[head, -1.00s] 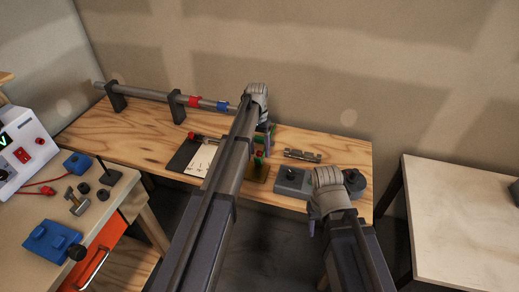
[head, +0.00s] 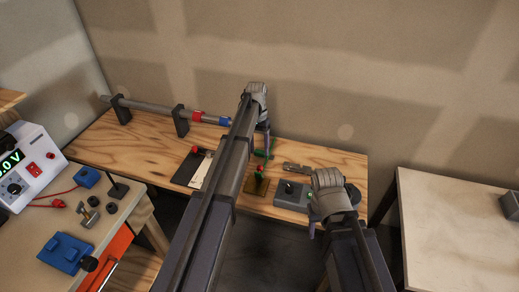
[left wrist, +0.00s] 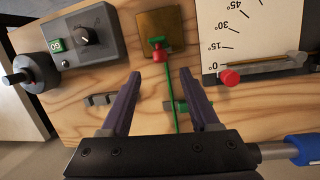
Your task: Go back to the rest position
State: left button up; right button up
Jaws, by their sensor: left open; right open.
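My left gripper (head: 263,145) is open over the wooden workbench (head: 140,150) in the head view. In the left wrist view its two fingers (left wrist: 160,75) are spread, with nothing held between them. Below the fingers lie a thin green rod (left wrist: 174,112) and a small red and green piece (left wrist: 158,47) by a brass plate (left wrist: 160,22). My right gripper (head: 312,228) is low at the bench's front edge, in front of a grey control box (head: 290,192). Its fingers are mostly hidden behind its own housing.
A rail (head: 155,107) on black stands runs along the back of the bench. An angle chart (left wrist: 262,30) lies beside the brass plate. A side table with a power supply (head: 32,165) and blue parts (head: 65,252) is at left; a pale table (head: 450,220) is at right.

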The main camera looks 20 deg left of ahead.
pick_arm(q)
jog(key=shift+r, duration=0.15)
dwell(0.3)
jog(key=s+d, duration=0.4)
jog(key=s, duration=0.5)
jog(key=s+d+m+t+y, duration=0.1)
jog(key=s+d, duration=0.4)
jog(key=s, duration=0.5)
jog(key=s+d+m+t+y, duration=0.1)
jog(key=s+d, duration=0.4)
jog(key=s, duration=0.4)
jog(key=shift+s+f, duration=0.35)
jog(key=shift+f, duration=0.05)
